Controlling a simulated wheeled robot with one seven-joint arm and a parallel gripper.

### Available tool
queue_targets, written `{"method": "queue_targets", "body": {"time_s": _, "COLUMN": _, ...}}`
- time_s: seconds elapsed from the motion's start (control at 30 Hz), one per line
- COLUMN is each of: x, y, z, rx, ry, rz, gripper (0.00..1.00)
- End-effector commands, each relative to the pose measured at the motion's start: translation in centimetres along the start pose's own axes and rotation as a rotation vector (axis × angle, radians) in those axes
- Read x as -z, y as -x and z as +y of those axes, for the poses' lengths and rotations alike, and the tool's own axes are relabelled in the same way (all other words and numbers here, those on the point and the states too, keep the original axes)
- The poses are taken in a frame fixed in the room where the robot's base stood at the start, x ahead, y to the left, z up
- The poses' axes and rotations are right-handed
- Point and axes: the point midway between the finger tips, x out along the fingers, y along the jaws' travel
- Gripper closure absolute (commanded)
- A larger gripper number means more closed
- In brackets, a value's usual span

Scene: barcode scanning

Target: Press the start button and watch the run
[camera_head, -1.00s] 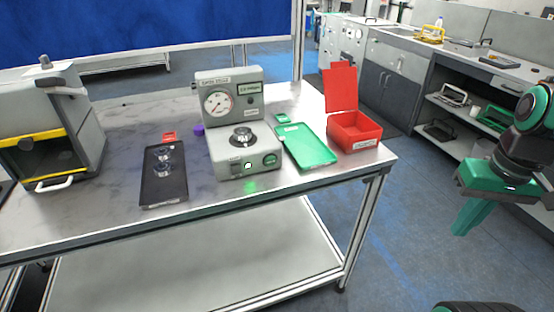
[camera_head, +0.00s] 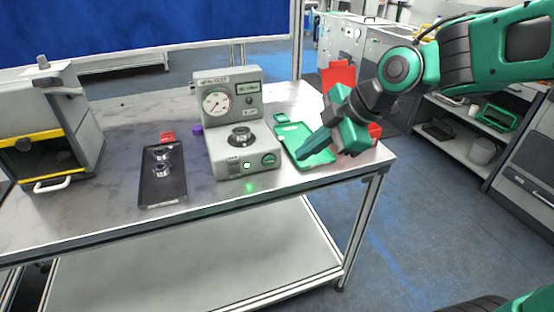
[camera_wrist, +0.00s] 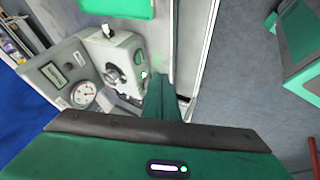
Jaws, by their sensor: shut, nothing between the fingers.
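The grey machine (camera_head: 235,160) stands on the table, with a dial gauge (camera_head: 216,103), a small green-lit display (camera_head: 247,87) and a round dark fixture on top. Its front has a round green button (camera_head: 269,158) at the right and a small white-lit spot (camera_head: 246,165) left of it. I cannot tell what the display says. My gripper (camera_head: 303,157) is shut and empty, pointing left and down over the green tray, a short way right of the machine and apart from it. In the wrist view my shut fingers (camera_wrist: 158,82) point toward the machine's button side (camera_wrist: 124,64).
The green tray (camera_head: 292,133) is partly under my gripper in the picture. A red open box (camera_head: 338,76) behind is mostly hidden by my arm. A black tray (camera_head: 162,190) with glassy parts lies left of the machine. A grey yellow-edged cabinet (camera_head: 50,125) stands far left.

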Motion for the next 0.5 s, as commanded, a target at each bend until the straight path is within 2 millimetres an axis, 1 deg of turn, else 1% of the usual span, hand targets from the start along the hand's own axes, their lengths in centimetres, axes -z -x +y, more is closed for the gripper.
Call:
{"method": "queue_targets", "body": {"time_s": 0.13, "x": 0.0, "y": -0.3, "z": 0.0, "rx": 0.001, "ry": -0.002, "rz": 0.0, "gripper": 1.0}}
{"method": "queue_targets", "body": {"time_s": 0.23, "x": 0.0, "y": -1.2, "z": -0.1, "rx": 0.003, "ry": -0.002, "rz": 0.0, "gripper": 1.0}}
{"method": "queue_targets", "body": {"time_s": 0.37, "x": -0.1, "y": -3.2, "z": -0.1, "rx": 0.005, "ry": -0.003, "rz": 0.0, "gripper": 1.0}}
{"method": "queue_targets", "body": {"time_s": 0.5, "x": -0.1, "y": -5.8, "z": -0.1, "rx": 0.005, "ry": -0.004, "rz": -0.001, "gripper": 1.0}}
